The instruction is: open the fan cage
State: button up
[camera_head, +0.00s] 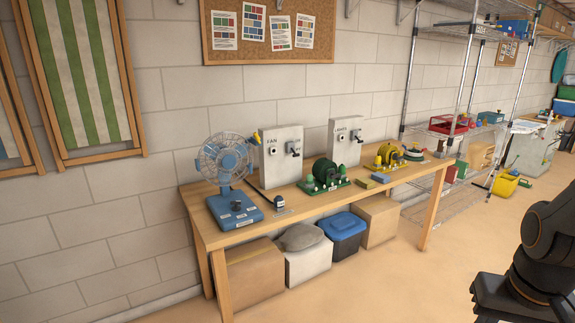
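A blue desk fan (235,207) stands at the left end of a wooden workbench (207,232). Its round wire cage (225,158) faces forward and stands upright above the blue base. The cage looks closed, but its catch is too small to make out. My arm shows only as dark parts at the lower right, well away from the fan. My gripper's fingertips are not in the picture.
A white panel marked FAN (275,158) stands just right of the fan, with a green device (324,176) beyond it. Boxes (253,276) sit under the bench. A wire shelf (462,135) stands at its right. The floor in front is clear.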

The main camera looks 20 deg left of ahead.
aim_at(228, 162)
jog(key=z, duration=0.05)
jog(key=i, duration=0.65)
jog(key=u, duration=0.7)
jog(key=i, duration=0.55)
jog(key=u, duration=0.55)
